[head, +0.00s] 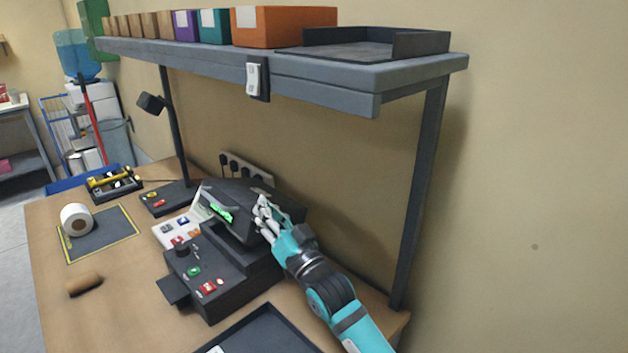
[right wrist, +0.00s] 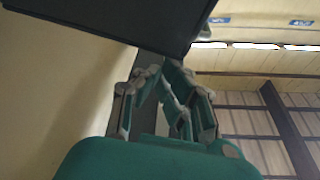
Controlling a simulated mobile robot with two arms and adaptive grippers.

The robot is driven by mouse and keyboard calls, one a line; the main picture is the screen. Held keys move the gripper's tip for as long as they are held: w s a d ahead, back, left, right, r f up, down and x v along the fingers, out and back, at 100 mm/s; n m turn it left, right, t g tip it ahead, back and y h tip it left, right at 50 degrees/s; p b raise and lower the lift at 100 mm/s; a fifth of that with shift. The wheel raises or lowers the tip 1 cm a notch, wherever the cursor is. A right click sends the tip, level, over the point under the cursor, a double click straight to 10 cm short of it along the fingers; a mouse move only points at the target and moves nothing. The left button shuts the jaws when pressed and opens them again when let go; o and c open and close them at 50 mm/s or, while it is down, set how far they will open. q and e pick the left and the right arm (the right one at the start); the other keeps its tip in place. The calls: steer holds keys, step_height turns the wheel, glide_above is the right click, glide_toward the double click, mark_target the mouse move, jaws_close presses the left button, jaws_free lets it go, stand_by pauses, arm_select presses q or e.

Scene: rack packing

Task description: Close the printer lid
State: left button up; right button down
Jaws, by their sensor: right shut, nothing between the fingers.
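The dark printer (head: 222,272) stands on the wooden table, with a red and a green button on its front. Its dark lid (head: 238,198), with a green-lit strip, is raised and tilted above the body. My right gripper (head: 264,214) is shut and empty at the right side of the lid. In the right wrist view my right gripper (right wrist: 164,72) has its fingertips just below a dark panel, which looks like the lid (right wrist: 120,22). I cannot tell whether they touch. My left gripper is not in view.
A grey shelf (head: 400,78) with boxes and a dark tray (head: 425,43) hangs over the back of the table. A label roll (head: 76,219) sits on a mat at left. Another dark tray (head: 272,330) lies in front of the printer. The left front table is mostly clear.

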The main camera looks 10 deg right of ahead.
mark_target(251, 220)
steer(key=a+f+n, duration=0.1)
steer(key=s+a+f+n+y+b, duration=0.1)
steer(key=f+n, duration=0.1)
steer(key=shift+s+a+g+b, duration=0.1)
steer(key=shift+s+g+b, duration=0.1)
steer(key=shift+g+b, duration=0.1)
steer(key=shift+s+a+f+n+g+y+b, duration=0.15)
steer(key=shift+s+a+f+n+y+b, duration=0.15)
steer(key=shift+f+n, duration=0.35)
steer(key=shift+s+a+f+n+g+y+b, duration=0.15)
steer(key=shift+a+f+n+y+b, duration=0.2)
steer(key=shift+n, duration=0.5)
steer(key=shift+r, duration=0.1)
